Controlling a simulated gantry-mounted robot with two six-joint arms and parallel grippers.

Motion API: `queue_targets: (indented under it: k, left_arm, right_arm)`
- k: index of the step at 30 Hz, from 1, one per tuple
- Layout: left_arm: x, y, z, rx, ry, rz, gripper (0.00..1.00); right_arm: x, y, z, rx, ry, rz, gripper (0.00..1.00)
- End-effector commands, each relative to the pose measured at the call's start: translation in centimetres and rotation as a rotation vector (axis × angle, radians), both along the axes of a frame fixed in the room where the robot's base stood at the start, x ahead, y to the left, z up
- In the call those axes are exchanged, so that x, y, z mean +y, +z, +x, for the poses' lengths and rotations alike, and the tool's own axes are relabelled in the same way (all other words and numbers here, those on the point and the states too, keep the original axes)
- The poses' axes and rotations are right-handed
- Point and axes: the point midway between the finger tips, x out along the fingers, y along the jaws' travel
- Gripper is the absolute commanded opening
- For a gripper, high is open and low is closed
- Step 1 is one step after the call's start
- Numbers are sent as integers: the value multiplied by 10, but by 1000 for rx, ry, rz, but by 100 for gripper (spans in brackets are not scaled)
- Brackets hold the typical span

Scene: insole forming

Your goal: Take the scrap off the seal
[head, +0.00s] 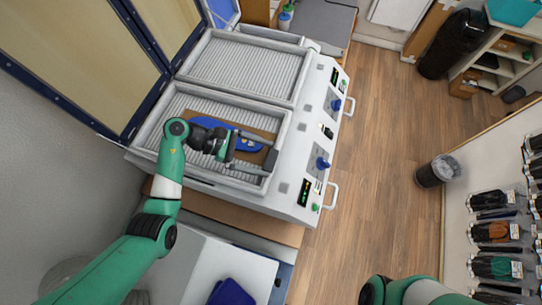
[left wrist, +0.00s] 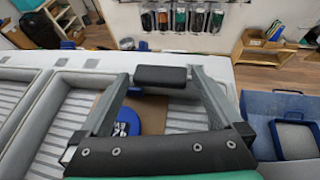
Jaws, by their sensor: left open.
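The scrap, a small dark block (head: 270,160), lies at the right rim of the near bay of the white machine. It also shows as a black block (left wrist: 160,76) in the left wrist view, between my fingertips. The seal is the pale rim (head: 283,135) around this bay. My left gripper (head: 266,158) is open, reaching across the bay with one finger on each side of the scrap. I cannot tell whether the fingers touch it. Only part of my right arm shows at the bottom of the head view; its gripper is out of frame.
In the bay, a blue insole (head: 210,131) lies on a brown board (head: 262,133), partly under my left gripper. The far bay (head: 245,68) is empty. Raised lid frames (head: 95,50) stand at the left. Blue knobs (head: 322,163) and handles line the machine's right side.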

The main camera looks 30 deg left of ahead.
Motion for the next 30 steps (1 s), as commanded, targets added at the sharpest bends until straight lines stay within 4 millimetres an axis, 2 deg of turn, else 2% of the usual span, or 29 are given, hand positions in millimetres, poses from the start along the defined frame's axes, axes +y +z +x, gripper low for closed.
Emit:
queue_targets:
  k: [7, 8, 18, 26, 30]
  left_arm:
    - [-3, -3, 1, 0, 1, 0, 100]
    - [-3, -2, 1, 0, 1, 0, 96]
    - [-3, -2, 1, 0, 1, 0, 35]
    - [-3, 0, 1, -1, 0, 0, 33]
    - [-3, 10, 1, -1, 0, 0, 33]
  right_arm:
    - [0, 0, 0, 1, 0, 0, 50]
    - [0, 0, 0, 1, 0, 0, 50]
    - [0, 0, 0, 1, 0, 0, 50]
    - [0, 1, 0, 1, 0, 0, 50]
    - [0, 9, 0, 1, 0, 0, 50]
